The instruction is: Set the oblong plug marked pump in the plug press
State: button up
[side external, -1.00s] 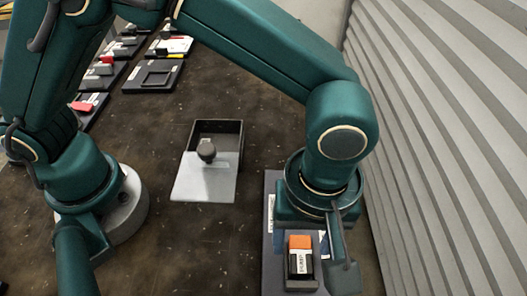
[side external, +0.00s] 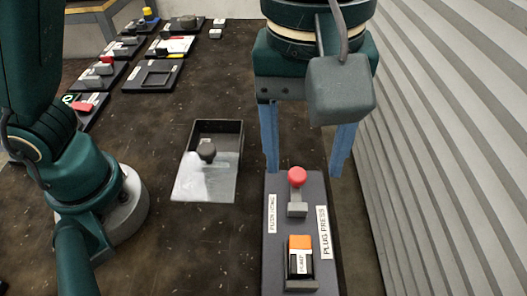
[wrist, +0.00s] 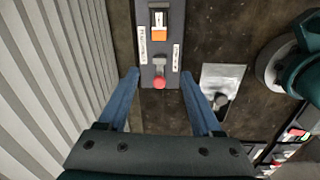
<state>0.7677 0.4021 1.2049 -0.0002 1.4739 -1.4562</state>
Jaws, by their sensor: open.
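The plug press (side external: 275,255) is a dark board at the lower middle of the side external view, labelled PLUG PRESS. It also shows at the top of the wrist view (wrist: 148,68). An oblong plug (side external: 300,262), orange, black and white, sits in the press's holder; its small label is hard to read. The plug also shows in the wrist view (wrist: 159,34). A red ball knob (side external: 297,175) tops a grey lever (side external: 297,204) on the press. My gripper (side external: 304,173) is open and empty, its blue fingers on either side of the knob, apparently not touching it.
Several dark stations with small parts (side external: 155,72) line the back left. A ribbed wall (side external: 450,150) rises close on the right. Bare table lies between.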

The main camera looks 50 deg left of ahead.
jog(key=a+r+m+t, duration=0.2)
jog(key=a+m, duration=0.2)
jog(key=a, duration=0.8)
jog(key=s+a+f+m+t, duration=0.3)
jog(key=s+a+f, duration=0.1)
jog(key=a, duration=0.5)
jog(key=shift+m+y, duration=0.3)
jog(key=shift+m, duration=0.1)
